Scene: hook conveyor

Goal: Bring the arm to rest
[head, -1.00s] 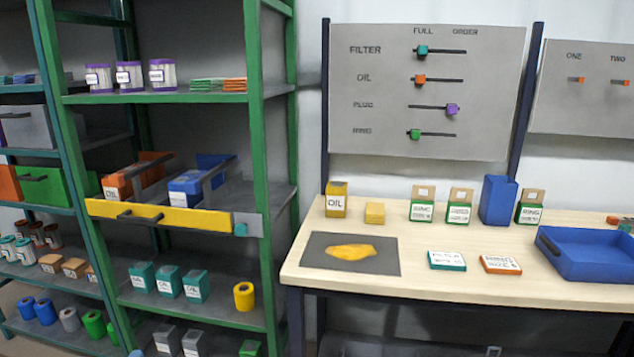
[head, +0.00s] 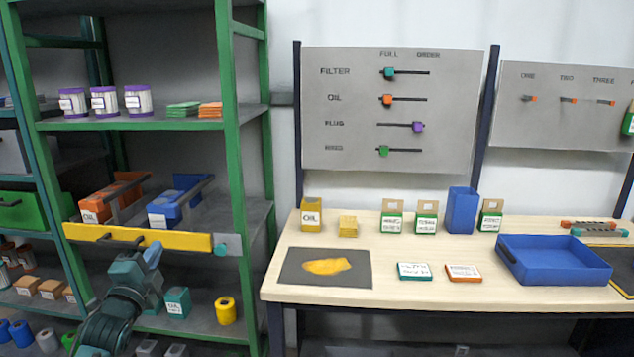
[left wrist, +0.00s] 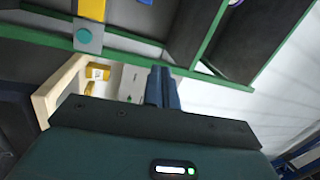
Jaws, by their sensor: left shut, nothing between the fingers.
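My left gripper (head: 152,254) is at the lower left in the head view, in front of the green shelf rack and just below the yellow drawer front. Its blue fingers are together with nothing between them. In the left wrist view the closed fingers (left wrist: 162,88) point away from the camera, with the table behind them. My left arm reaches up from the bottom edge and hides part of the lower shelf. My right gripper shows in neither view.
The yellow bar (head: 140,238) with bins behind it fronts the middle shelf. The wooden table (head: 400,297) carries a blue tray (head: 555,275), a dark mat (head: 296,277) and several boxes. A slider board (head: 390,110) stands behind.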

